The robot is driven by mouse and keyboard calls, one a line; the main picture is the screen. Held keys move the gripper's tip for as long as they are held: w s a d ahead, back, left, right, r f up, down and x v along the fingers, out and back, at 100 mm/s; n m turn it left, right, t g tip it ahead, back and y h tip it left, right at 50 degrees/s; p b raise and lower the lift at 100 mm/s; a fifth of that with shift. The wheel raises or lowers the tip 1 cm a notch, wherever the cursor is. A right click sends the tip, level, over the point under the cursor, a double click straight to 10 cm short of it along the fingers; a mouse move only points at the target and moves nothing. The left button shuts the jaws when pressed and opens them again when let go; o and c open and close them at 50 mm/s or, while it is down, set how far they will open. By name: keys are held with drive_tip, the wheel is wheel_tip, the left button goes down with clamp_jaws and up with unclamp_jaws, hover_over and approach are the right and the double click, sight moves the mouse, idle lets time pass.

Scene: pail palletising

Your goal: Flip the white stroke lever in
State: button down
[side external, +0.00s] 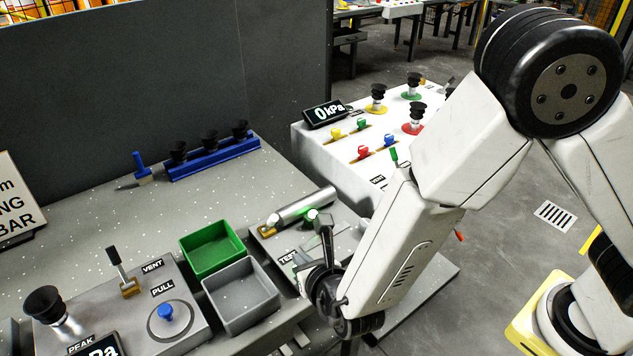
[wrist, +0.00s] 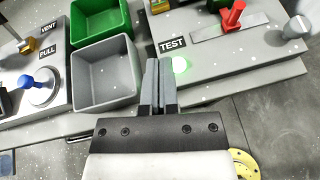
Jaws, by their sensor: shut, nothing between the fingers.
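My gripper (side external: 324,228) is shut and empty, above the front edge of the TEST panel (side external: 272,238). In the wrist view its fingers (wrist: 158,66) lie together, just left of the TEST label (wrist: 171,43) and the glowing green light (wrist: 180,65). A red-handled lever (wrist: 233,15) stands in a slot on that panel, to the right of the fingers and apart from them. A grey knob (wrist: 297,27) is at the panel's right. I cannot make out a clearly white lever handle in either view. My arm hides part of the panel in the side view.
A green bin (side external: 212,247) and a grey bin (side external: 240,294) stand left of the gripper. Further left is a panel with a black-handled VENT lever (side external: 122,265) and a blue PULL knob (side external: 166,312). A metal cylinder (side external: 305,206) lies behind the gripper.

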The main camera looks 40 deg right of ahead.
sight(275, 221)
drive_tip(key=x, duration=0.6)
drive_tip(key=shift+w+d+f, duration=0.1)
drive_tip(key=shift+w, duration=0.15)
drive_tip(key=shift+w+d+r, duration=0.1)
drive_tip(key=shift+w+r, duration=0.05)
drive_tip(key=shift+w, duration=0.4)
drive_tip(key=shift+w+d+r, duration=0.1)
drive_tip(key=shift+w+r, duration=0.1)
drive_tip(key=shift+w, duration=0.3)
drive_tip(key=shift+w+d+r, duration=0.1)
drive_tip(key=shift+w+r, duration=0.05)
drive_tip(key=shift+w, duration=0.3)
drive_tip(key=shift+w+d+r, duration=0.1)
drive_tip(key=shift+w+r, duration=0.1)
drive_tip(key=shift+w, duration=0.25)
drive_tip(key=shift+w+r+g, duration=0.45)
drive_tip(key=shift+g, duration=0.15)
drive_tip(key=w+r+g, duration=0.2)
drive_tip(key=w+g, duration=0.4)
drive_tip(key=w, duration=0.4)
drive_tip(key=shift+w+n, duration=0.3)
drive_tip(key=shift+w, duration=0.1)
idle(0.7)
drive_tip(key=shift+r, duration=0.1)
idle(0.5)
